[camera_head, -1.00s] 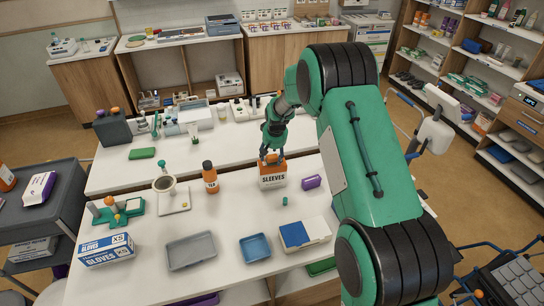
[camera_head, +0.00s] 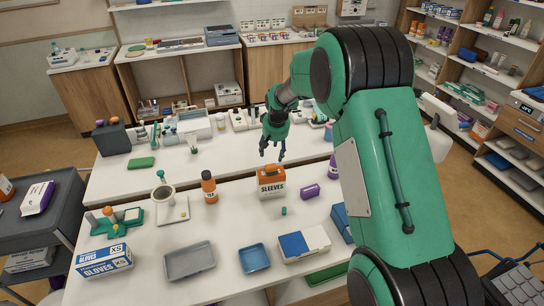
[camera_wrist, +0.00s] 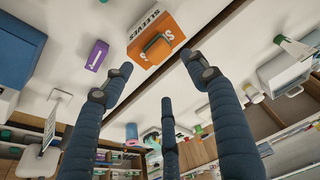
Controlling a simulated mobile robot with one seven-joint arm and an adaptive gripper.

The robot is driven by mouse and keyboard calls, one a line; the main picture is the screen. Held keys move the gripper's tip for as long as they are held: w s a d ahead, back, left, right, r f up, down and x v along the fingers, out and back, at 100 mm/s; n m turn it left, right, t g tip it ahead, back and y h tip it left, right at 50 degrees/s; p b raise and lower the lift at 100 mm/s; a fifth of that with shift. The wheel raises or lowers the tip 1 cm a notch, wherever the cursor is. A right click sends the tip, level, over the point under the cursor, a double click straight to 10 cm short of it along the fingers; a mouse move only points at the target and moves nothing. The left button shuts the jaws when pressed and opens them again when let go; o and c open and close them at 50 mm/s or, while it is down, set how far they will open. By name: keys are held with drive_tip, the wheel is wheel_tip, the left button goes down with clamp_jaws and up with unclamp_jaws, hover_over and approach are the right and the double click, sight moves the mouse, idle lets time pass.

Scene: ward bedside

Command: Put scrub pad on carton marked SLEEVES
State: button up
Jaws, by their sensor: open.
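The carton marked SLEEVES (camera_head: 271,188), white and orange, stands upright on the near table. A small orange block with a green edge, seemingly the scrub pad (camera_wrist: 157,47), lies on its orange top in the wrist view. It also shows as an orange patch atop the carton in the head view (camera_head: 267,170). My gripper (camera_head: 272,155) is above and behind the carton, its fingers spread and empty. In the wrist view my gripper (camera_wrist: 160,80) has its fingers apart, clear of the pad and carton.
A purple box (camera_head: 310,191) and a small green piece (camera_head: 284,211) lie near the carton. Grey tray (camera_head: 190,262) and blue tray (camera_head: 254,258) are in front. A flat green item (camera_head: 141,162) lies on the far table.

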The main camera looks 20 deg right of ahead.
drive_tip(key=shift+s+r, duration=0.15)
drive_tip(key=shift+r, duration=0.2)
drive_tip(key=shift+r, duration=0.1)
idle(0.4)
drive_tip(key=s+a+r+t, duration=0.1)
drive_tip(key=s+a+r, duration=0.1)
drive_tip(key=s+r, duration=0.9)
drive_tip(key=s+a+r, duration=0.2)
drive_tip(key=s+r, duration=0.8)
drive_tip(key=s, duration=0.1)
drive_tip(key=s+a+r, duration=0.1)
drive_tip(key=s, duration=1.3)
drive_tip(key=s+a+r+t, duration=0.1)
drive_tip(key=s, duration=1.4)
drive_tip(key=shift+a+r, duration=0.35)
drive_tip(key=shift+a, duration=0.05)
drive_tip(key=shift+s, duration=0.1)
